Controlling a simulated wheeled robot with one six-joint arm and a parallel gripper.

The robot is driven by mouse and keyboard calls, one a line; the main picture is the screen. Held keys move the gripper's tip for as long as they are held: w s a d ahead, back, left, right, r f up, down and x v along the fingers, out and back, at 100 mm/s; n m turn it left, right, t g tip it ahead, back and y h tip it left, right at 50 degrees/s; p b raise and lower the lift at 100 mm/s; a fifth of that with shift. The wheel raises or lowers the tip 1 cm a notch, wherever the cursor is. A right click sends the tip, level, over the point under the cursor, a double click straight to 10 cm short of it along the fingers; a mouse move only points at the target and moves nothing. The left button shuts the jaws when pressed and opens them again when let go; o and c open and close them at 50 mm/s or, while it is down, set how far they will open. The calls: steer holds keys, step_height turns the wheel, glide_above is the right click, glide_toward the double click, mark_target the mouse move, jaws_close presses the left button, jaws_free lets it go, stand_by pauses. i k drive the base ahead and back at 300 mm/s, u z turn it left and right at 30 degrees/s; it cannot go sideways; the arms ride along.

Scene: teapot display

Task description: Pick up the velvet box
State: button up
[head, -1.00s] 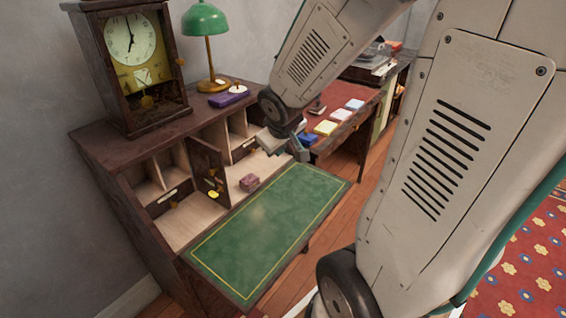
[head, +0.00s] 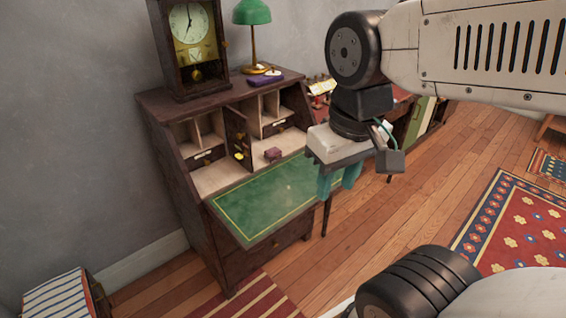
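A small dark-red box (head: 273,154), which looks like the velvet box, sits on the pale wooden floor of the open writing desk (head: 225,178), just behind the green fold-down leaf (head: 262,203). My gripper (head: 339,184) points down with two teal fingers. The fingers stand apart with nothing seen between them.
A clock (head: 190,35), a green lamp (head: 252,22) and a flat purple item (head: 264,79) stand on the desk top. A small open door (head: 237,137) is left of the box. A second table (head: 398,108) is partly hidden behind my arm. Bare floor (head: 400,215) lies to the right.

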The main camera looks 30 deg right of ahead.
mark_target(274, 154)
steer(key=z, duration=0.4)
steer(key=i, duration=1.05)
steer(key=u, duration=0.4)
